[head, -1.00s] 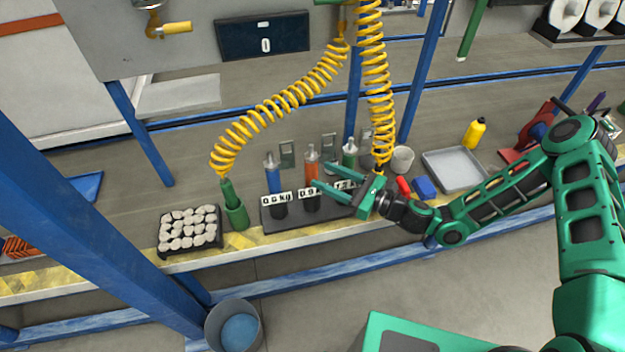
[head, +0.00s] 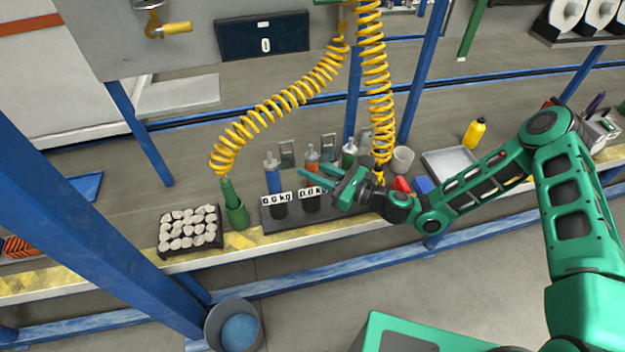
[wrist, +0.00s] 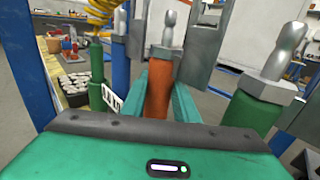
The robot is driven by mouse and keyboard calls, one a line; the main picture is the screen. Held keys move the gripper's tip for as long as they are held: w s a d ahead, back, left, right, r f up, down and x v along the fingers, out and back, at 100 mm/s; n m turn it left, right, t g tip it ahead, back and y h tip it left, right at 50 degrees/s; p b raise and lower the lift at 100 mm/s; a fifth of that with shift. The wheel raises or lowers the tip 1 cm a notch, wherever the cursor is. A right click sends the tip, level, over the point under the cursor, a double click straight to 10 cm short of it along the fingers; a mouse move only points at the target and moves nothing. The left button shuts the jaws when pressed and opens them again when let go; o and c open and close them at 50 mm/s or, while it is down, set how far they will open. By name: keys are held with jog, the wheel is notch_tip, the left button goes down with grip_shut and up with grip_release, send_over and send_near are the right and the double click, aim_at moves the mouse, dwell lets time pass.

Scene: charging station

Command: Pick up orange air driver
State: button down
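The orange air driver (head: 312,160) stands upright in the dark rack (head: 268,222) on the bench, partly hidden by my gripper in the head view. In the wrist view the orange air driver (wrist: 160,83) rises straight ahead with its grey top showing. My gripper (head: 310,169) is open, its green fingers pointing left at the driver. In the wrist view a finger of my gripper (wrist: 157,92) shows on either side of the orange body. I cannot tell whether either finger touches it.
A blue driver (head: 273,180) stands to the left and a green one (head: 348,156) to the right, both close by. Yellow coiled hoses (head: 377,85) hang behind my gripper. A black tray of pale pieces (head: 188,228) and a green holder (head: 237,213) are at the left.

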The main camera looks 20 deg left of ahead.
jog(key=shift+r, duration=0.15)
notch_tip(320, 180, up, 28)
dwell(0.9)
dwell(0.5)
